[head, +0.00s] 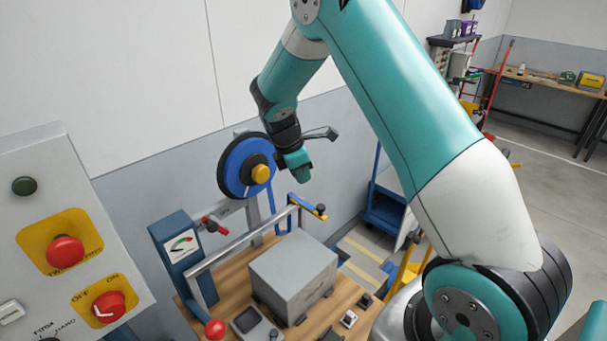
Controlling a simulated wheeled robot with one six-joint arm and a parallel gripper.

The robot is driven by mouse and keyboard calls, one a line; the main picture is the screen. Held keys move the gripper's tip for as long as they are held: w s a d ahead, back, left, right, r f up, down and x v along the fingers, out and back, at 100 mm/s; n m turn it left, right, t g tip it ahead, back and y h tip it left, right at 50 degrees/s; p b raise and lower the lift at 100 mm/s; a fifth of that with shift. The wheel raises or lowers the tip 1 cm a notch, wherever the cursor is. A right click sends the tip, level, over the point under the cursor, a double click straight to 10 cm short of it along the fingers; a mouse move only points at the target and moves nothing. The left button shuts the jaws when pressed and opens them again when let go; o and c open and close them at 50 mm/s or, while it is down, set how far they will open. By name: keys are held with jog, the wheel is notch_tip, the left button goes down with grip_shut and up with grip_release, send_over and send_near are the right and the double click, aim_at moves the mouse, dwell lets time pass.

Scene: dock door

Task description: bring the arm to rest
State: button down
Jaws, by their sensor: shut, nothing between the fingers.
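My arm (405,85) rises from the lower right, bends at the top of the head view and comes down to the wrist (290,150). My gripper (330,134) shows small and grey just right of the wrist, in front of the pale wall. It is shut and empty, in the air above the bench and clear of the things below. Its fingertips are too small to make out well.
A wooden bench (228,290) below holds a grey box (293,273), a metal frame and a gauge box (181,251). A blue wheel (240,165) stands close left of the wrist. A control panel (50,225) is at the left. A blue cart (385,205) stands behind.

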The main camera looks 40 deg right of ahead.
dwell(0.3)
jog(key=s+a+m+t+y+b, duration=0.2)
jog(key=s+a+m+y+b, duration=0.3)
jog(key=s+a+b, duration=1.15)
jog(key=s+a+m+y+b, duration=0.1)
jog(key=s+a+m+y, duration=0.1)
jog(key=s+a, duration=0.6)
jog(key=s, duration=0.4)
jog(key=shift+f+g+y, duration=0.25)
jog(key=shift+g+y, duration=0.05)
jog(key=shift+g, duration=0.1)
